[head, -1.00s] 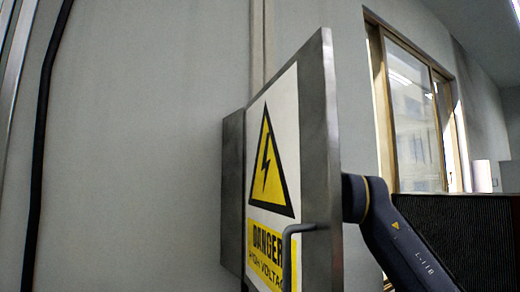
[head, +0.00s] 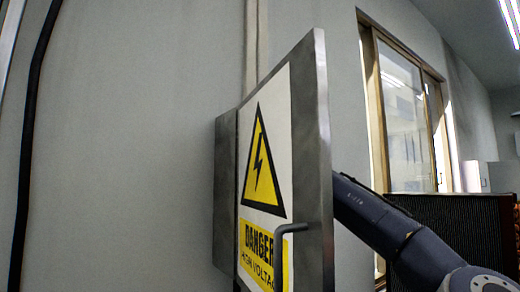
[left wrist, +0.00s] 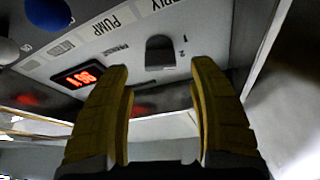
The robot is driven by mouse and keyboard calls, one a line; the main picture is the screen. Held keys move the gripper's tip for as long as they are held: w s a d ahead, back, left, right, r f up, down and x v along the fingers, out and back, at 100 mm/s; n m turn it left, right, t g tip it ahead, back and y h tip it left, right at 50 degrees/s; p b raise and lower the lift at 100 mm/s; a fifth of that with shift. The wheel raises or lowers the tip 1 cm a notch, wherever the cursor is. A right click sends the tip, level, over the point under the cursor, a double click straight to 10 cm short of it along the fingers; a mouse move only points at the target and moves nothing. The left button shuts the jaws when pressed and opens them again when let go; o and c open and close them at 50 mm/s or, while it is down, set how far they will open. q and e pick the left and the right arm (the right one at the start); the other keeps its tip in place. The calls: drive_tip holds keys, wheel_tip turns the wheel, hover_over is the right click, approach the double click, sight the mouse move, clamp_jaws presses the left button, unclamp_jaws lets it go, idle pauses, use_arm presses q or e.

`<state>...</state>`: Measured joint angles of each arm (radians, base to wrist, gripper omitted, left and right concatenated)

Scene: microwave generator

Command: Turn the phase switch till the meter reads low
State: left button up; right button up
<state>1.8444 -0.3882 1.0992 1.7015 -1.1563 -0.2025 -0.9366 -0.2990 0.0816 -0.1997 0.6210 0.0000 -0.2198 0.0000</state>
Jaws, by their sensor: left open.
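In the left wrist view the phase switch (left wrist: 160,52) is a dark grey knob on a light panel, with small marks 1 and 2 beside it. The meter (left wrist: 86,77) is a black display with lit red digits, perhaps 1.96; they are too blurred to be sure. My left gripper (left wrist: 162,68) is open, its two yellow fingers pointing at the panel on either side of the switch's line. The switch shows between and just beyond the fingertips; I cannot tell whether they touch it. In the head view the panel and gripper are hidden. My right gripper is not in view.
A metal cabinet door (head: 318,150) with a yellow danger sign (head: 263,170) and a handle (head: 282,240) stands open in the head view. One of my arms passes behind it. A blue knob (left wrist: 48,12) and a grey knob (left wrist: 8,50) are on the panel.

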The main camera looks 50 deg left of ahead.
use_arm(q)
drive_tip(key=shift+x, duration=2.2)
drive_tip(key=c, duration=1.2)
